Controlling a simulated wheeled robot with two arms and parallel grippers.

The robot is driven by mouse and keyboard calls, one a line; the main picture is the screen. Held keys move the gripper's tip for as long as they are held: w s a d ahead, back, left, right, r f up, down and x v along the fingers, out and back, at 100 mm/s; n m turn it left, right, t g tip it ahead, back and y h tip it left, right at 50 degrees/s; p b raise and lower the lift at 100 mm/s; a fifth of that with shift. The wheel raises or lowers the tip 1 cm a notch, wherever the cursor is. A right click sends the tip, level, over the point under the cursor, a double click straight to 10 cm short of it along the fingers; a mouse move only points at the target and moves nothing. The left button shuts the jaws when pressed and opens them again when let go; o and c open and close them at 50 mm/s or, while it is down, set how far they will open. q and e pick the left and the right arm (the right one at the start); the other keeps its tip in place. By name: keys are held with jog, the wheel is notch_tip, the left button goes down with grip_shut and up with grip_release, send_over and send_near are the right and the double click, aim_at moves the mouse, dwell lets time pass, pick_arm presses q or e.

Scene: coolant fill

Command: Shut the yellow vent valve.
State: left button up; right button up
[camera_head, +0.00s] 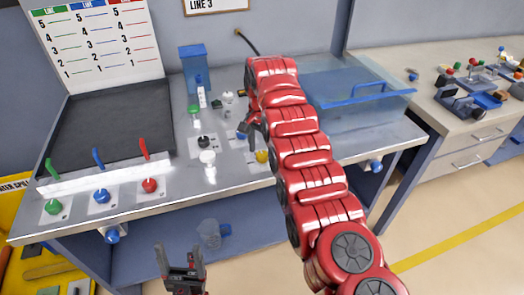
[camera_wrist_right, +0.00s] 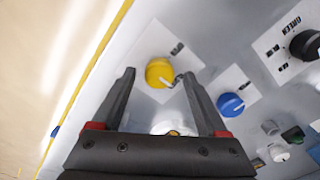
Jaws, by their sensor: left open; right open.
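The yellow vent valve (camera_wrist_right: 158,73) is a round yellow knob on a pale plate on the counter panel. A short pale lever or pointer on it reaches toward the lower right in the right wrist view. In the head view the valve (camera_head: 262,156) is partly hidden beside my red right arm. My right gripper (camera_wrist_right: 158,76) is open, with one fingertip on each side of the knob in that view. I cannot tell whether a fingertip touches it. My left gripper (camera_head: 180,250) is open and empty, low in front of the counter.
A blue knob (camera_wrist_right: 231,104) sits close to the right finger. A black knob (camera_wrist_right: 305,45) is farther right. A white valve (camera_head: 208,160), green, blue and red levers (camera_head: 143,148) and a blue-framed clear tank (camera_head: 350,95) stand on the counter. A clear jug (camera_head: 209,234) is on the lower shelf.

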aim_at(262, 154)
jog(key=shift+r, duration=0.4)
notch_tip(262, 154, up, 16)
jog(key=p, duration=1.4)
jog(key=shift+f, duration=0.1)
jog(key=shift+s, duration=0.1)
